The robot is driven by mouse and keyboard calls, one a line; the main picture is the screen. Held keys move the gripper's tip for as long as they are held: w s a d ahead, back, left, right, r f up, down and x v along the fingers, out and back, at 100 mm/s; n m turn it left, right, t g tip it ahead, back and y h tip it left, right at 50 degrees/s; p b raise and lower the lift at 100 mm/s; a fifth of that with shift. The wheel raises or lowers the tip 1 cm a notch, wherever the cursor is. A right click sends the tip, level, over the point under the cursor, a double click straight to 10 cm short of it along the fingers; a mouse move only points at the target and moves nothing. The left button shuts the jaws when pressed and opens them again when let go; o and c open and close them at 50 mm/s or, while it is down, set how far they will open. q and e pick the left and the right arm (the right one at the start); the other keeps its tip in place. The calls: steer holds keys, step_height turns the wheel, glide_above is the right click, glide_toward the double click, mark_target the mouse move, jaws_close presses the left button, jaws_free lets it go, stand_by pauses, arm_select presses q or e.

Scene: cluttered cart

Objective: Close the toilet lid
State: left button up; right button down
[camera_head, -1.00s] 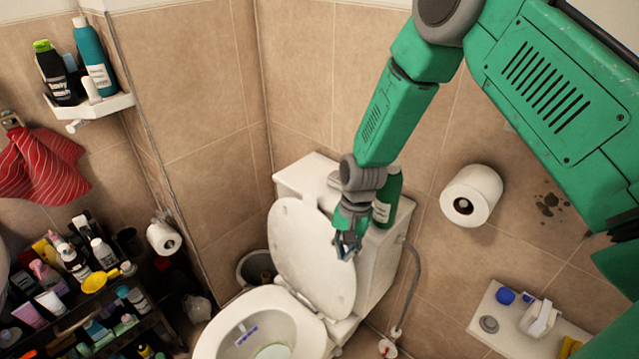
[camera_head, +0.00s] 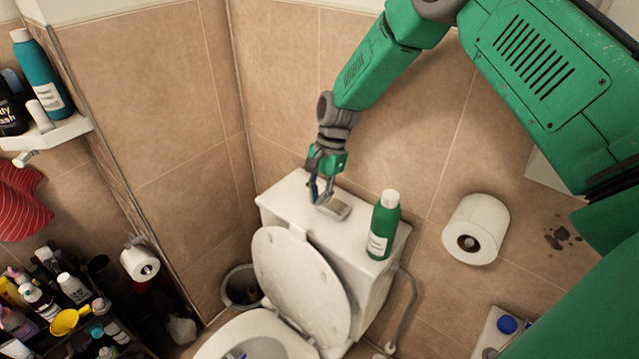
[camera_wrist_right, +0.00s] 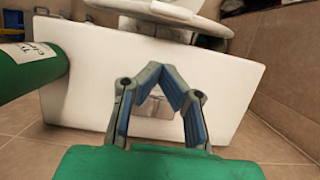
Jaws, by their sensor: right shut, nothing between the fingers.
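The white toilet lid (camera_head: 300,278) stands raised, leaning back against the cistern (camera_head: 372,290), with the toilet bowl (camera_head: 255,330) open below it and partly cut off by the frame's bottom edge. My right gripper (camera_head: 318,195) is shut and empty above the cistern top, behind the lid's upper edge. In the right wrist view its fingertips (camera_wrist_right: 155,97) meet over the white cistern top (camera_wrist_right: 90,60), in front of the flush button (camera_wrist_right: 150,106). The lid and seat show at the top of that view (camera_wrist_right: 170,30). My left gripper is not in view.
A green bottle (camera_head: 383,225) stands on the cistern top, right of my gripper, and shows at the left of the wrist view (camera_wrist_right: 25,65). A paper roll (camera_head: 475,230) is on the right wall. A bin (camera_head: 241,287) stands left of the toilet. A cluttered cart (camera_head: 60,310) is at the left.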

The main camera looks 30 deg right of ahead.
steer(key=x, duration=0.4)
steer(key=shift+w+d+f, duration=0.15)
steer(key=shift+d+f, duration=0.1)
steer(key=shift+d, duration=0.05)
steer(key=shift+s+a+f+p, duration=0.25)
steer(key=shift+s+a+p, duration=0.1)
steer(key=shift+a+p, duration=0.25)
steer(key=shift+s+a, duration=0.4)
steer(key=shift+a, duration=0.1)
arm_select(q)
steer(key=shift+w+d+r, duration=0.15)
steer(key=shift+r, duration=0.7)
arm_select(e)
steer(key=shift+a+r, duration=0.15)
steer(key=shift+a, duration=0.85)
